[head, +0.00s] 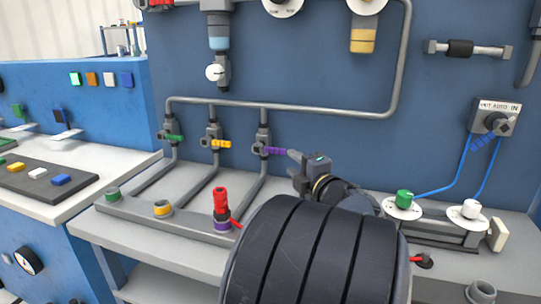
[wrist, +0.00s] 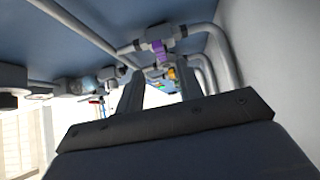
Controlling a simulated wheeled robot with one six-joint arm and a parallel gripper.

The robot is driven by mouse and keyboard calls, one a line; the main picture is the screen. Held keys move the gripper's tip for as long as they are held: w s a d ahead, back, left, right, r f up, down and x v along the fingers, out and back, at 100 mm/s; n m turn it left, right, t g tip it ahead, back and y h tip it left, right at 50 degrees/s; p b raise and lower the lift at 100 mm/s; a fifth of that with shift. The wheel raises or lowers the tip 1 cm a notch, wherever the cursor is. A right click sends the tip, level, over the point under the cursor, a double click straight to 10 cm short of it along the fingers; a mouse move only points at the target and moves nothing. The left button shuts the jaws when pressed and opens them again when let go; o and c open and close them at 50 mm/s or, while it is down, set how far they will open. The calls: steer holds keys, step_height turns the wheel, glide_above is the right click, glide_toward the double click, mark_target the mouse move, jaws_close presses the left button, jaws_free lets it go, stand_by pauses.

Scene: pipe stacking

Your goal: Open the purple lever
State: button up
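The purple lever (head: 274,151) sits on the rightmost of three valves on the grey pipework and points right, toward my gripper. My gripper (head: 294,158) is just to the right of it, its fingers pointing at the lever. In the wrist view my gripper (wrist: 159,80) has its two fingers apart with nothing held between them. The purple lever (wrist: 158,48) shows there just beyond the fingertips, roughly in line with the gap. I cannot see contact. Part of the gripper is hidden behind my arm in the head view.
A yellow lever (head: 220,143) and a green lever (head: 174,138) are on the valves to the left. A red piece (head: 221,201) stands on the purple-ringed socket below. Knobs, including a green one (head: 404,198), and blue cables are at the right.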

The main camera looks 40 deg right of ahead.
mark_target(278, 152)
steer(key=b+x, duration=0.1)
steer(key=x, duration=0.8)
steer(key=shift+w, duration=0.2)
jaws_close()
